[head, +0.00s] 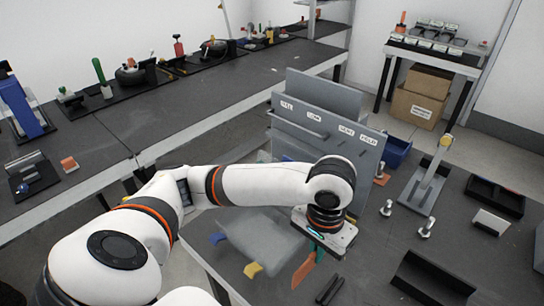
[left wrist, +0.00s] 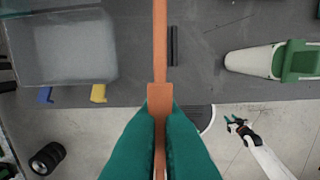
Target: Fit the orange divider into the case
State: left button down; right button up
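The orange divider (head: 302,272) is a thin, flat strip. My left gripper (head: 313,250) is shut on it and holds it above the front table edge. In the left wrist view, the green fingers (left wrist: 160,135) clamp the orange divider (left wrist: 160,95), which extends up the picture. The case is a translucent grey box (head: 268,238) with a blue and a yellow tab, left of the gripper; the case (left wrist: 75,45) is at upper left in the wrist view, apart from the divider. My right gripper (left wrist: 236,122) shows small at lower right, its green tips apart and empty.
A grey panel rack with labels (head: 325,125) stands behind my left arm. Two black bars (head: 329,290) and a black tray (head: 432,278) lie on the table to the right. A white-and-green object (left wrist: 270,62) lies near the table edge in the wrist view.

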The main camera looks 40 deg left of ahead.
aim_at(263, 235)
jog(key=j+z, duration=0.45)
jog(key=k+j+z, duration=0.15)
jog(key=j+z, duration=0.25)
jog(key=k+j, duration=0.15)
jog(key=j, duration=0.25)
jog(key=k+j+z, duration=0.1)
jog(key=j, duration=0.35)
jog(key=k+j, duration=0.2)
jog(key=j, duration=0.2)
jog(key=k+j+z, duration=0.1)
jog(key=j, duration=0.3)
jog(key=k, duration=0.1)
